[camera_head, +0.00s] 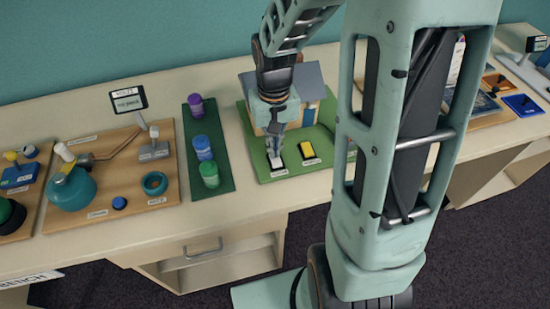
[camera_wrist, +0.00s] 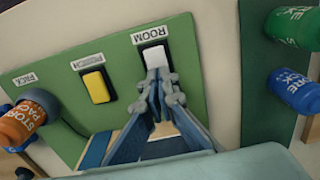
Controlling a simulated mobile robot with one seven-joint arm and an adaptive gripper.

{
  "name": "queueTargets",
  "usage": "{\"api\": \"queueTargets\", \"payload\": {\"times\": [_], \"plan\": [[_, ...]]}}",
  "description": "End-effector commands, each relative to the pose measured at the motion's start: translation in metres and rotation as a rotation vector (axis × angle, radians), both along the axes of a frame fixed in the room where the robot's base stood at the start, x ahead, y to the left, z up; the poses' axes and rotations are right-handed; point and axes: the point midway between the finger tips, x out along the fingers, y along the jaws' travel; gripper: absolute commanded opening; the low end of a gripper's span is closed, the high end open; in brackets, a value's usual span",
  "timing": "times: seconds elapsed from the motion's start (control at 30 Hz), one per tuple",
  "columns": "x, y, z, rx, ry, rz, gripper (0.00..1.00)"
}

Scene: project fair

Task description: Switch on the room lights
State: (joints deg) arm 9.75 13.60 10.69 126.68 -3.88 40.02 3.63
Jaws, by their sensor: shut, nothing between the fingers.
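The room switch is a white rocker (camera_wrist: 154,57) in a black frame under a "ROOM" label, set on a green board (camera_head: 242,107). It also shows in the head view as a white rocker (camera_head: 276,162). My gripper (camera_wrist: 158,74) is shut and empty, with its fingertips at the lower edge of the white rocker in the wrist view. I cannot tell whether they touch it. A yellow rocker switch (camera_wrist: 97,88) sits beside it, also seen in the head view (camera_head: 308,150).
A small model house (camera_head: 305,85) stands on the board behind the switches. Purple, blue and green jars stand on a dark green mat (camera_head: 224,187) to the left. An orange jar (camera_wrist: 20,122) shows at the wrist view's left. A wooden board (camera_head: 90,215) with a teal kettle lies further left.

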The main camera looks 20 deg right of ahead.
Motion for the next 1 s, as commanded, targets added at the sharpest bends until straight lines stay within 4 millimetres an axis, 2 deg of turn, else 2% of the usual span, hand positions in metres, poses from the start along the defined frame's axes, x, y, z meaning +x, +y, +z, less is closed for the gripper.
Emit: {"api": "queueTargets", "payload": {"times": [0.3, 0.47, 1.0], "plan": [[0.000, 0.000, -0.006, 0.000, 0.001, 0.000, 0.00], [-0.001, 0.000, -0.002, 0.000, 0.002, 0.000, 0.00], [0.000, 0.000, 0.042, 0.000, -0.001, 0.000, 0.00]]}}
